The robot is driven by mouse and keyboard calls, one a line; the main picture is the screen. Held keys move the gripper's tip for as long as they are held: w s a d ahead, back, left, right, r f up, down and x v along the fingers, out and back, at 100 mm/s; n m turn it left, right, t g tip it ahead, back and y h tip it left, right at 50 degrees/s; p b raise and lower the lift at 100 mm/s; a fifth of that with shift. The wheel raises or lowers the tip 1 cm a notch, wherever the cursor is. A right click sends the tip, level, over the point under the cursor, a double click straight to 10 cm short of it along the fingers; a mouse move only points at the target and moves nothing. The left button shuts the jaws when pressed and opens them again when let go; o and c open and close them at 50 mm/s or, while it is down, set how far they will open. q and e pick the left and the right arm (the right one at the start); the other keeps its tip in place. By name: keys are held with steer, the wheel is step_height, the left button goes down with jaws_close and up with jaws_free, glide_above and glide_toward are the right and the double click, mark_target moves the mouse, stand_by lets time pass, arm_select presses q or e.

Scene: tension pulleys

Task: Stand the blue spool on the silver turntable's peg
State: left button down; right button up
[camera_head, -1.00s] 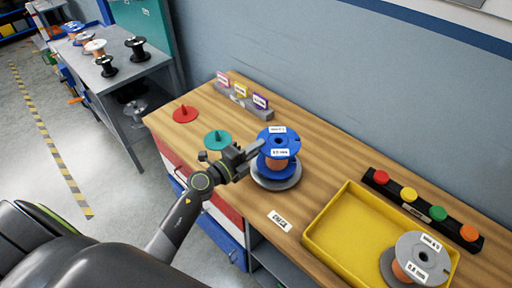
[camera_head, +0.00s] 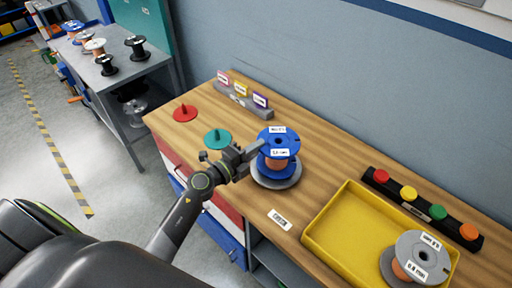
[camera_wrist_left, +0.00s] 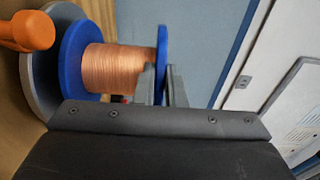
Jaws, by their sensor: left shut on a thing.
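The blue spool (camera_head: 279,140) with copper wire stands upright over the silver turntable (camera_head: 277,181) on the wooden bench. In the left wrist view the spool (camera_wrist_left: 108,70) lies sideways in the picture, its lower flange close against the grey turntable disc (camera_wrist_left: 40,62). I cannot tell whether they touch. The peg is hidden by the spool. My left gripper (camera_head: 258,147) is shut on the spool's upper flange from the left; its fingers (camera_wrist_left: 160,86) also show in the left wrist view. My right gripper is not in view.
A teal turntable (camera_head: 217,139) and a red one (camera_head: 185,113) stand empty to the left. A yellow tray (camera_head: 330,232) holds a grey spool (camera_head: 420,254). A dark bar with coloured buttons (camera_head: 422,209) lies behind it. Small signs (camera_head: 241,92) stand near the wall.

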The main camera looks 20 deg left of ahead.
arm_select(q)
steer(key=shift+f+b, duration=0.45)
steer(key=shift+f, duration=0.15)
steer(key=shift+s+f, duration=0.15)
steer(key=shift+f, duration=0.1)
stand_by(0.3)
steer(key=c, duration=1.4)
jaws_free()
steer(key=shift+c, duration=0.2)
steer(key=b+v, duration=0.5)
steer(key=v, duration=1.2)
steer(key=shift+s, duration=0.15)
